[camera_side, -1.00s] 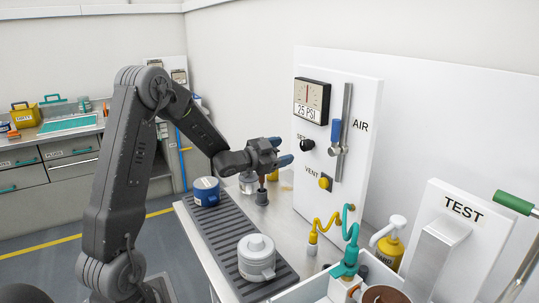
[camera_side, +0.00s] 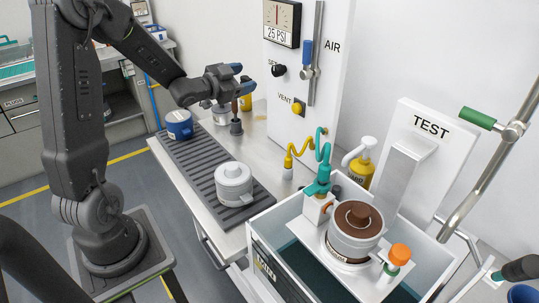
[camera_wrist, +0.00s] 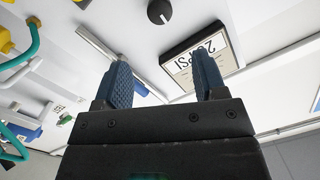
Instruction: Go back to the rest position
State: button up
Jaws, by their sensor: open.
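My gripper (camera_side: 243,77) is raised above the far end of the bench, its fingers pointing right toward the panel with the gauge. In the wrist view the two blue fingers of my gripper (camera_wrist: 164,76) stand wide apart with nothing between them. The gauge (camera_side: 282,20) reads 25 PSI in the side view; it shows upside down beyond the fingers in the wrist view (camera_wrist: 203,55). My gripper is apart from the panel and holds nothing.
A ribbed dark mat (camera_side: 203,164) bears a blue pot (camera_side: 179,125) and a grey lidded pot (camera_side: 234,184). A dark stamp-like tool (camera_side: 236,125) stands below my gripper. A white tub (camera_side: 270,232) holds a brown-topped pot (camera_side: 356,230) near a TEST panel (camera_side: 432,130).

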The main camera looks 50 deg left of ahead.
jog(key=s+d+r+n+g+y, duration=0.35)
jog(key=s+d+g, duration=0.3)
jog(key=d, duration=0.45)
jog(key=s+d+g+h, duration=0.2)
jog(key=s+d, duration=0.4)
jog(key=s, duration=0.2)
jog(key=s+d+f+n+g+h, duration=0.1)
jog(key=s+d+g+h, duration=0.1)
jog(key=s+d, duration=0.4)
jog(key=s+g, duration=0.1)
jog(key=s, duration=0.2)
jog(key=shift+d+h, duration=0.35)
jog(key=shift+f, duration=0.1)
dwell(0.8)
